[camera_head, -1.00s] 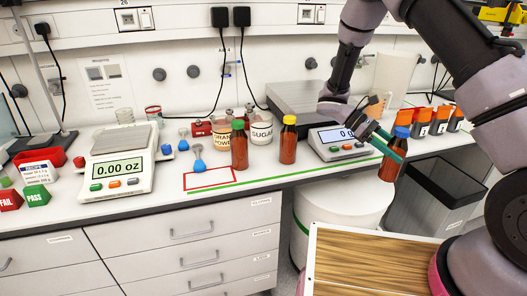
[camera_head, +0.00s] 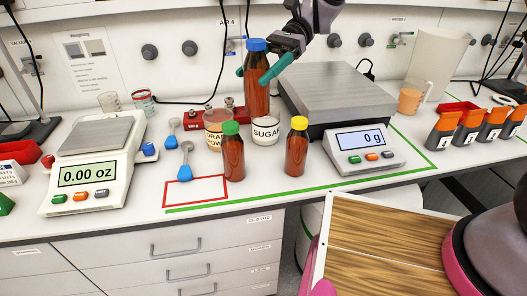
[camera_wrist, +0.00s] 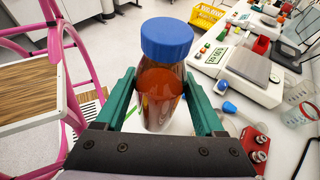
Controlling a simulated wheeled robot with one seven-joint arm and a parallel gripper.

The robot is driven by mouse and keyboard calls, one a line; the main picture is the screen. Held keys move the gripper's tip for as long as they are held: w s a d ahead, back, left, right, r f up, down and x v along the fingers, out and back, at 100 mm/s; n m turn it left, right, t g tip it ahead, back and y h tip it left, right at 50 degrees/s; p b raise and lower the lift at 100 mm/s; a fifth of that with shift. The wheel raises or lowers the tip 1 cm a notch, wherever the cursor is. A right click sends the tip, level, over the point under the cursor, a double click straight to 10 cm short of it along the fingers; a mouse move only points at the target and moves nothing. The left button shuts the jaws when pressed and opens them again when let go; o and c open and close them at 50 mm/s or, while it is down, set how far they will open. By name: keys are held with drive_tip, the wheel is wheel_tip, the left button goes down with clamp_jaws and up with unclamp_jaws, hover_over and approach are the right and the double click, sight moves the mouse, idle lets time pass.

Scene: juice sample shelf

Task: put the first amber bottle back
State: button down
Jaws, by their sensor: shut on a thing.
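An amber bottle with a blue cap (camera_head: 257,85) is held upright between the green fingers of my gripper (camera_head: 265,72), above the bench near the back. The same blue-capped bottle fills the middle of the wrist view (camera_wrist: 160,85), with my gripper's fingers (camera_wrist: 160,98) on both sides of it. A green-capped amber bottle (camera_head: 232,155) stands on the bench beside the red outlined rectangle (camera_head: 196,191). A yellow-capped amber bottle (camera_head: 296,150) stands to its right, in front of the large grey scale.
Behind the standing bottles are a sugar jar (camera_head: 265,133) and an orange powder jar (camera_head: 213,132). The grey scale (camera_head: 340,95) reads 0 g; the white scale (camera_head: 95,160) reads 0.00 oz. The red rectangle is empty.

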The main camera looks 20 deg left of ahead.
drive_tip(key=shift+w+a+f, duration=0.1)
drive_tip(key=shift+a, duration=0.15)
wheel_tip(320, 180, down, 17)
drive_tip(key=shift+w+f, duration=0.1)
drive_tip(key=shift+f, duration=0.05)
